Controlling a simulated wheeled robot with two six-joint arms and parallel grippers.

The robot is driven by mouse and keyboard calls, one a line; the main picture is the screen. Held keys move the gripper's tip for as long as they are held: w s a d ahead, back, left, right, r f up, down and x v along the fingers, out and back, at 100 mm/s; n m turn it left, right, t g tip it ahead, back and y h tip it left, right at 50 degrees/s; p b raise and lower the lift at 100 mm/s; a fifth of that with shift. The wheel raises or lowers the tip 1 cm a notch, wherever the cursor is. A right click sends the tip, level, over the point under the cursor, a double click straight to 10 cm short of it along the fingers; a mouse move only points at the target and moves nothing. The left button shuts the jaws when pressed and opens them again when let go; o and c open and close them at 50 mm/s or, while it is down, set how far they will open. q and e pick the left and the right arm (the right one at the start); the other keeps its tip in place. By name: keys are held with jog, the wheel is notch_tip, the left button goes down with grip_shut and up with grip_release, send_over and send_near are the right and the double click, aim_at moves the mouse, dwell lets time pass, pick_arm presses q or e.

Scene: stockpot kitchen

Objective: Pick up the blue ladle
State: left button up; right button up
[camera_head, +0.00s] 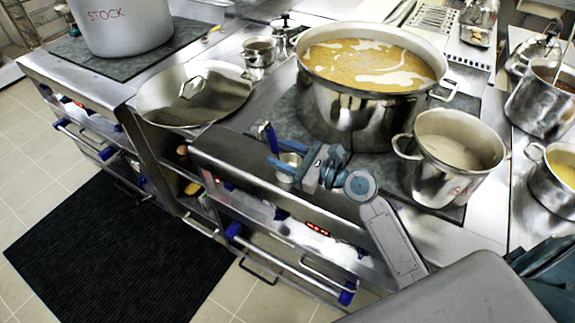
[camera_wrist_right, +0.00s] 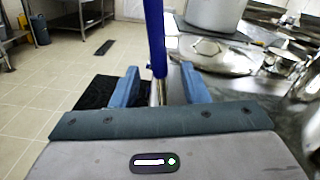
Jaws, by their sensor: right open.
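The blue ladle shows in the right wrist view as a long upright blue handle (camera_wrist_right: 155,38) with a metal shaft below it, between my right gripper's fingers. In the head view its blue handle (camera_head: 267,136) stands beside the fingers, at the front edge of the counter. My right gripper (camera_head: 282,156) is open around the ladle; it also shows in the wrist view (camera_wrist_right: 158,84) with a gap on each side of the shaft. A small metal cup shape (camera_head: 289,164) shows by the fingers; I cannot tell whether it is the ladle's bowl. My left gripper is not in view.
A large pot of soup (camera_head: 360,112) stands behind my gripper, with a smaller pot (camera_head: 450,175) to its right. The floor in front at left is clear, with a black mat (camera_head: 110,260).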

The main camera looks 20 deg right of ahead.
aim_at(279, 152)
jog(key=p+x, duration=0.1)
jog(key=x, duration=0.3)
jog(key=shift+w+a+r, duration=0.1)
jog(key=shift+a+r, duration=0.05)
grip_shut()
